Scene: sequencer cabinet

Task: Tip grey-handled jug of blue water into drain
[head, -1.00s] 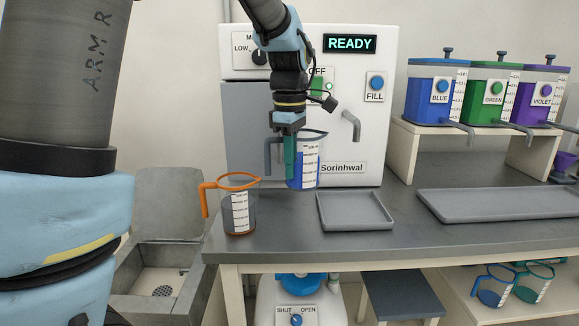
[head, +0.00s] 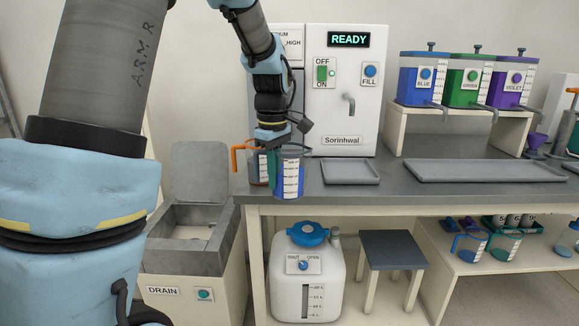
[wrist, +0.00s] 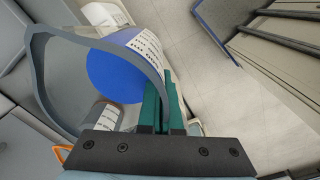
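The grey-handled jug (head: 289,177) is clear with a white scale and holds blue water. My gripper (head: 274,143) is shut on it, and the jug hangs roughly upright in front of the bench. In the wrist view, its grey rim and blue water (wrist: 115,76) show beside the teal fingers (wrist: 158,104); the grip on the handle is partly hidden. The drain (head: 192,247) is an open grey basin with a raised lid, lower left of the jug, on a cabinet labelled DRAIN. The jug is apart from the basin.
An orange-handled jug (head: 257,168) stands on the bench (head: 400,190), partly hidden behind the held jug. A grey tray (head: 350,181) lies to the right. A white tank (head: 308,287) and a stool (head: 391,247) stand below. The drain cabinet has a green button (head: 204,295).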

